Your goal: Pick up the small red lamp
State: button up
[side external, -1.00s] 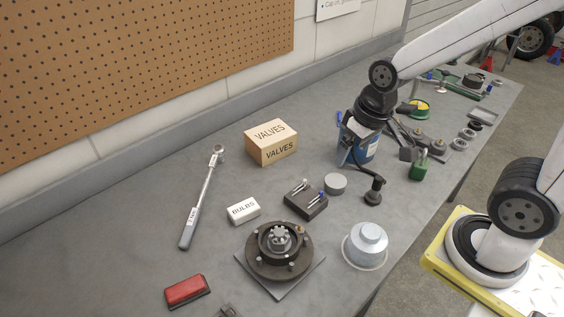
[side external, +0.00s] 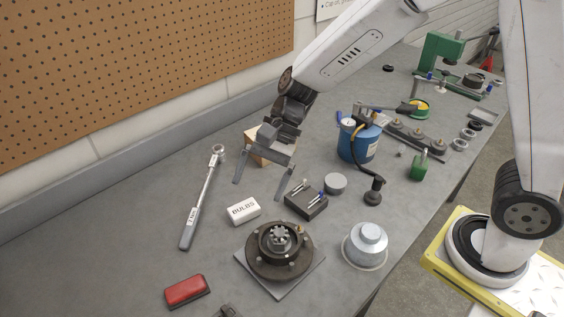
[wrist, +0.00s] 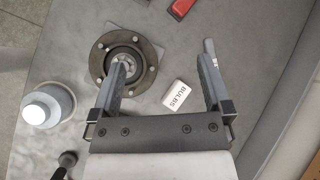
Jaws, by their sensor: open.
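The small red lamp (side external: 186,290) lies flat on the grey bench at the near left in the side view. It is red with a dark base. In the wrist view the red lamp (wrist: 182,8) is at the top edge, partly cut off.
A wheel hub (side external: 280,250) on a plate and a BULBS box (side external: 243,210) lie between gripper and lamp. A torque wrench (side external: 202,198) lies left. A dark block (side external: 306,200), a silver cap (side external: 366,245) and a blue can (side external: 358,140) stand right. The bench left of the lamp is clear.

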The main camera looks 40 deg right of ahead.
jog(key=w+a+m+y, duration=0.5)
jog(key=a+m, duration=0.1)
jog(key=a, duration=0.5)
send_near(186, 286)
jog(key=shift+a+f+g, duration=0.4)
jog(key=shift+a+f, duration=0.15)
jog(key=shift+a, duration=0.15)
jog(key=shift+a, duration=0.1)
jog(key=shift+x, duration=1.2)
jog(key=shift+a, duration=0.15)
jog(key=shift+x, duration=2.45)
